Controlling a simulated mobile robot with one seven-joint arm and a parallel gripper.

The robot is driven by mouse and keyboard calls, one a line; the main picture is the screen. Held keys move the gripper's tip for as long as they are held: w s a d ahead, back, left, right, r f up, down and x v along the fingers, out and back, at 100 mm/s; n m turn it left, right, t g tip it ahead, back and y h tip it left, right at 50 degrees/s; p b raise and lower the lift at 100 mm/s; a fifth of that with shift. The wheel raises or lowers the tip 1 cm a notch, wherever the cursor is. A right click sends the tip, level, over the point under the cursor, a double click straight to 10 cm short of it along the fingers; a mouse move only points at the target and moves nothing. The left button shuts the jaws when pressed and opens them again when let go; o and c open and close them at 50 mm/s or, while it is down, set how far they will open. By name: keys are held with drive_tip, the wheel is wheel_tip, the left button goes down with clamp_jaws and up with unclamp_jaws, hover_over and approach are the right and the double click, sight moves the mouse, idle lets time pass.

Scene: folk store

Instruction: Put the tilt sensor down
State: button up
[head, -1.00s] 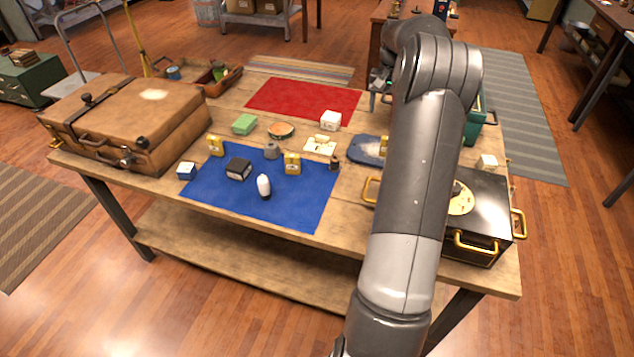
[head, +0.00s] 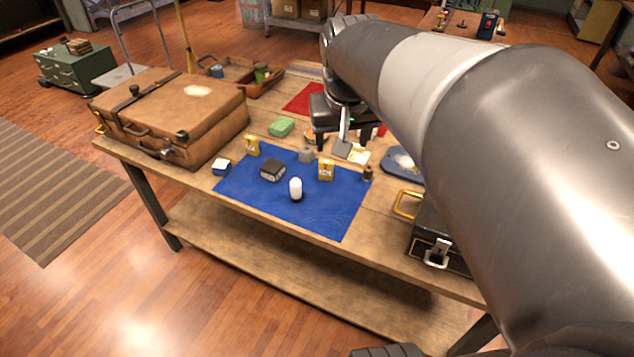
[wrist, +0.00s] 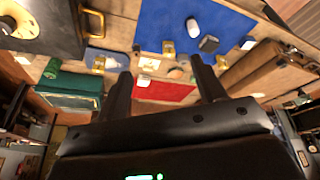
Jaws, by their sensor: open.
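My gripper (head: 348,142) is open above the table's middle, behind the blue mat (head: 330,214). In the wrist view the space between its fingers (wrist: 160,67) looks empty. I cannot tell which thing is the tilt sensor. On or at the mat are a white and black cylinder (head: 296,189), a dark box (head: 272,170), a small grey object (head: 306,154) and yellow boxes (head: 326,170) (head: 252,146). A grey flat shape (head: 342,149) shows below the gripper; whether it belongs to the gripper is unclear. The red mat (wrist: 165,92) lies between the fingers in the wrist view.
A brown suitcase (head: 190,105) fills the left of the table. A black case with gold handles (head: 432,235) stands right, partly behind my arm. A blue-white box (head: 221,167), green block (head: 281,127), blue pad (head: 400,160) and wooden tray (head: 262,83) also lie there. The mat's front is clear.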

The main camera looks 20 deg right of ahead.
drive_tip(key=s+a+f+n+t, duration=0.1)
drive_tip(key=s+a+f, duration=0.1)
drive_tip(key=s, duration=0.4)
drive_tip(key=s+a+f+n+y, duration=0.1)
drive_tip(key=s+a+f, duration=0.1)
drive_tip(key=s+a, duration=0.2)
drive_tip(key=shift+s+a+f+t, duration=0.2)
drive_tip(key=shift+s+f+t, duration=0.15)
drive_tip(key=shift+s, duration=0.7)
drive_tip(key=shift+r, duration=0.1)
drive_tip(key=c, duration=0.4)
